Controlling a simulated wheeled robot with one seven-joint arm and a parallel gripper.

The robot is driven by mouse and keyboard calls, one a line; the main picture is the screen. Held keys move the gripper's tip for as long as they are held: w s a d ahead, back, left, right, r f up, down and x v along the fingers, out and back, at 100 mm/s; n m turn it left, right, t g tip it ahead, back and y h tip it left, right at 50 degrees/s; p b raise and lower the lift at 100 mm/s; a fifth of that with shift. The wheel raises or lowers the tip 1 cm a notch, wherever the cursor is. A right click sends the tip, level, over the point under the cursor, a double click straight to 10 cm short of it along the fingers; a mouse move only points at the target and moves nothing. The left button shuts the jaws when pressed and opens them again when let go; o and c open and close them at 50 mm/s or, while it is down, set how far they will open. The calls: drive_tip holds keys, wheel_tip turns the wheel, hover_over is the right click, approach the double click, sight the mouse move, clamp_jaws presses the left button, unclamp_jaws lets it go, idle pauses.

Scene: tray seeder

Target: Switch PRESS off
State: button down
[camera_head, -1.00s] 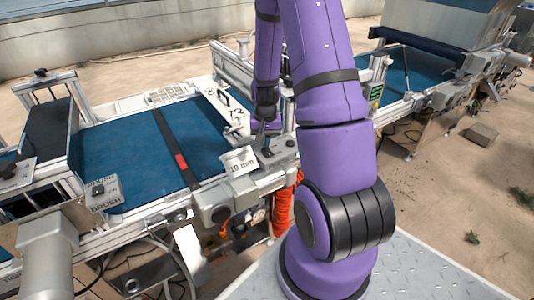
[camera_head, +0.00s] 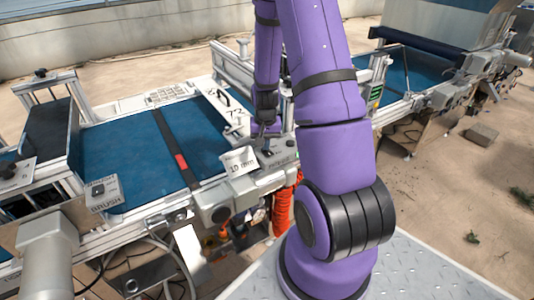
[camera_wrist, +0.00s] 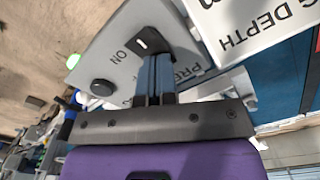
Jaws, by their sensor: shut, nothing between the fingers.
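The PRESS switch box (camera_head: 280,162) is a grey box on the near rail of the machine, beside the white "10 mm" card. In the wrist view its panel (camera_wrist: 120,65) shows "ON", part of "PRE", a round black button (camera_wrist: 102,87) and a dark switch plate (camera_wrist: 149,37) with a small pale mark. My gripper (camera_wrist: 155,60) is shut and empty, its fingertips right at the switch plate's lower edge. The fingers cover part of the switch and label, so the lever's position and any contact cannot be told. In the head view my gripper (camera_head: 264,144) is just above the box, small and partly hidden.
The white "10 mm" card (camera_head: 239,162) stands close to the left of the box; a white card reading "G DEPTH" (camera_wrist: 245,25) is close by in the wrist view. Blue belts (camera_head: 125,158) run left and right. A BRUSH box (camera_head: 104,193) is at left.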

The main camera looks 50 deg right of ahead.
drive_tip(key=shift+f, duration=0.15)
drive_tip(key=shift+r, duration=3.55)
